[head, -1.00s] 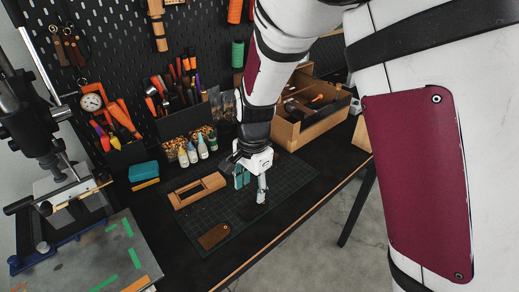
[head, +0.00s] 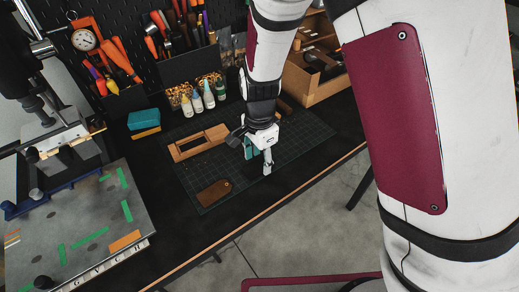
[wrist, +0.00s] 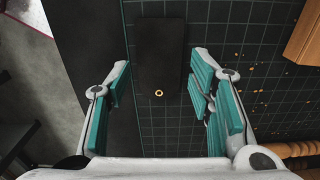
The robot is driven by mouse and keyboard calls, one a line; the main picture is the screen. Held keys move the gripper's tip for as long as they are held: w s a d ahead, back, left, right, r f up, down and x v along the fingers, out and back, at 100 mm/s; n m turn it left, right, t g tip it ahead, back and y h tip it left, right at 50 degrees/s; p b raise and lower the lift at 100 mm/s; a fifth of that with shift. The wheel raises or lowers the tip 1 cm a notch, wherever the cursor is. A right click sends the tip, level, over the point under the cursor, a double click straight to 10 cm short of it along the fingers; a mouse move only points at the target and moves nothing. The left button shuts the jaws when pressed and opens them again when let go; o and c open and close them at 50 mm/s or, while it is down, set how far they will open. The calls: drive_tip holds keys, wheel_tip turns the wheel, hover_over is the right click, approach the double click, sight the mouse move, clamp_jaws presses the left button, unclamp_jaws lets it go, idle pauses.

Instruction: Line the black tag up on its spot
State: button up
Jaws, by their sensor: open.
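The black tag (wrist: 159,55) lies on the green cutting mat (wrist: 225,25) in the wrist view, with a brass eyelet at its near end. My gripper (wrist: 160,85) is open, its teal-padded fingers on either side of the tag with gaps to both. In the head view my gripper (head: 258,162) points down over the mat and mostly hides the tag. Green tape strips (head: 90,240) and an orange strip (head: 125,241) mark the grey press bed (head: 45,225) at the left; I cannot tell which marks the tag's spot.
A brown tag (head: 214,193) and a wooden frame (head: 185,155) lie on the mat. The stamping press (head: 28,85) stands at the left. Bottles (head: 197,101), a teal block (head: 144,120) and a wooden organizer (head: 315,85) line the back. The front table strip is clear.

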sight(259, 166)
drive_tip(key=shift+w+f+b, duration=0.1)
drive_tip(key=shift+f+b, duration=0.2)
drive_tip(key=shift+f, duration=0.35)
drive_tip(key=shift+r, duration=0.1)
drive_tip(key=c, duration=0.8)
drive_tip(key=shift+o, duration=0.2)
drive_tip(key=shift+r, duration=0.1)
drive_tip(key=shift+r+p, duration=1.85)
drive_tip(key=shift+r, duration=0.55)
